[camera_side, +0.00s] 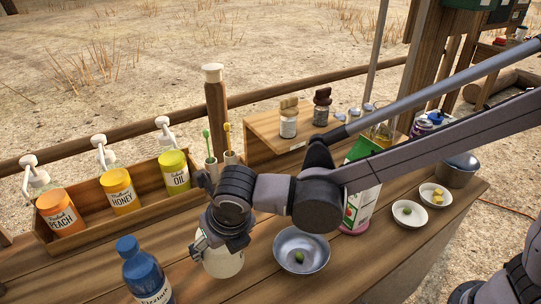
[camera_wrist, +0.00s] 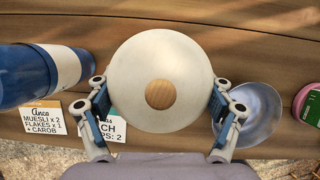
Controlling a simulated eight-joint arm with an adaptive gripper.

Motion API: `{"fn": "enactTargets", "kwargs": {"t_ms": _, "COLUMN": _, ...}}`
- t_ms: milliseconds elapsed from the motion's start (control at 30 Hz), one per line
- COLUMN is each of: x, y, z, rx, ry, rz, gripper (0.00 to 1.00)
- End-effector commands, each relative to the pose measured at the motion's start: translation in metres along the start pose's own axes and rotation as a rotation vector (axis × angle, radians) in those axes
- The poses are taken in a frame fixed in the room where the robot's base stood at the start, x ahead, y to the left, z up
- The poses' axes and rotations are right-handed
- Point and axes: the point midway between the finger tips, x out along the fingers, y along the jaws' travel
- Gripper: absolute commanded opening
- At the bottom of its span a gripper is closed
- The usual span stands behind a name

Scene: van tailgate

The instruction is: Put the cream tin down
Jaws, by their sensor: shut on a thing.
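The cream tin (camera_side: 223,262) is at the front of the wooden counter in the side view, between a blue bottle and a metal bowl. It looks upright. In the wrist view its round cream lid (camera_wrist: 160,52) with a wooden knob fills the middle. My gripper (camera_wrist: 160,84) is shut on the tin, with one finger on each side. In the side view my gripper (camera_side: 222,238) points down and hides the tin's top. I cannot tell whether the tin's base touches the counter.
The blue bottle (camera_side: 146,272) stands close left; the metal bowl (camera_side: 301,251) with a green fruit is close right. Printed cards (camera_wrist: 42,117) lie near the counter's edge. A wooden rack (camera_side: 150,207) holds pump bottles behind. A carton (camera_side: 360,205) and small bowls (camera_side: 409,214) stand farther right.

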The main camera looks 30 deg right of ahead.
Motion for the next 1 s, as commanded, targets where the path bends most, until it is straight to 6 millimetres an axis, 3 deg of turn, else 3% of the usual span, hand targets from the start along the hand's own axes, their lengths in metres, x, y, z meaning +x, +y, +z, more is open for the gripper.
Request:
{"fn": "enactTargets", "kwargs": {"t_ms": 167, "x": 0.007, "y": 0.008, "z": -0.004, "rx": 0.001, "ry": 0.0, "rz": -0.001, "gripper": 0.44}}
{"fn": "enactTargets", "kwargs": {"t_ms": 467, "x": 0.039, "y": 0.007, "z": -0.017, "rx": 0.001, "ry": 0.0, "rz": -0.001, "gripper": 0.44}}
{"fn": "enactTargets", "kwargs": {"t_ms": 900, "x": 0.044, "y": 0.007, "z": -0.019, "rx": 0.001, "ry": 0.0, "rz": -0.001, "gripper": 0.44}}
{"fn": "enactTargets", "kwargs": {"t_ms": 933, "x": 0.043, "y": 0.007, "z": -0.019, "rx": 0.001, "ry": 0.001, "rz": 0.0, "gripper": 0.89}}
{"fn": "enactTargets", "kwargs": {"t_ms": 967, "x": 0.043, "y": 0.007, "z": -0.019, "rx": 0.001, "ry": 0.001, "rz": 0.0, "gripper": 0.98}}
{"fn": "enactTargets", "kwargs": {"t_ms": 1000, "x": 0.043, "y": 0.007, "z": -0.019, "rx": 0.001, "ry": 0.001, "rz": 0.0, "gripper": 1.0}}
